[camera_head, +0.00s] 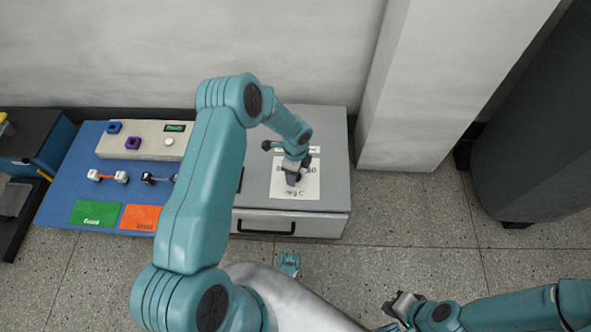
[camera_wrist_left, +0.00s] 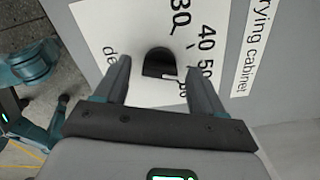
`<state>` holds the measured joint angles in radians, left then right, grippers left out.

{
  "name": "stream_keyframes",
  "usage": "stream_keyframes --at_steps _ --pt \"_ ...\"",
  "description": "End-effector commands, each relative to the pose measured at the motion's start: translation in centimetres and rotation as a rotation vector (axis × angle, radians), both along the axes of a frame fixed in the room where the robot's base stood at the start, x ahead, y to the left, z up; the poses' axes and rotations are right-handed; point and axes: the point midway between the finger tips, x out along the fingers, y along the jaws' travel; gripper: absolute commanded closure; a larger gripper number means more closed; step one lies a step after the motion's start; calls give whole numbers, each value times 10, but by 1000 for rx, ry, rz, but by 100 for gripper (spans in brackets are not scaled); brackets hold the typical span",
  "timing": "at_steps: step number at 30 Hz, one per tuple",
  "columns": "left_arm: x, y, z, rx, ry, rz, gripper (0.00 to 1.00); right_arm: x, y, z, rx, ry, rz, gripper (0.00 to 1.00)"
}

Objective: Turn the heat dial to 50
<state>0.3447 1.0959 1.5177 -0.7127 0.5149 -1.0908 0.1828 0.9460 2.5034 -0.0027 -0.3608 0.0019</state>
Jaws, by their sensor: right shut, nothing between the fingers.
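The heat dial (camera_wrist_left: 158,63) is a dark rounded knob on a white scale card (camera_wrist_left: 101,18) in the left wrist view. Printed numbers 30, 40, 50 and another partly covered one surround it; its exact setting is unclear. My left gripper (camera_wrist_left: 158,60) is open, with one finger on either side of the dial; I cannot tell whether they touch it. In the head view, my left gripper (camera_head: 293,176) is over the card (camera_head: 309,186) on the grey cabinet (camera_head: 336,150) and hides the dial. My right gripper (camera_head: 401,303) is shut and empty, low over the floor at right.
A label reading "drying cabinet" (camera_wrist_left: 248,45) is beside the card. The cabinet has a front handle (camera_head: 265,231). A blue bench mat (camera_head: 62,196) with small parts and green and orange patches lies left. A wall pillar (camera_head: 415,90) stands behind right.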

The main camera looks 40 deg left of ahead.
Motion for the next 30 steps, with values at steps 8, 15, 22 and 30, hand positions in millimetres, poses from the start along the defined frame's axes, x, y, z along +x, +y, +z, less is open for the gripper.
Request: stream_keyframes --at_steps 8,15,22,30 --pt "0 0 2 1 0 0 32 0 0 1 0 0 0 100" --pt "1 1 43 2 -3 -1 32 -2 2 16 2 4 10 100" --pt "1 1 106 2 -3 0 32 -4 3 37 2 6 14 100" --pt "0 0 154 0 -1 0 32 -4 3 50 2 6 14 100"
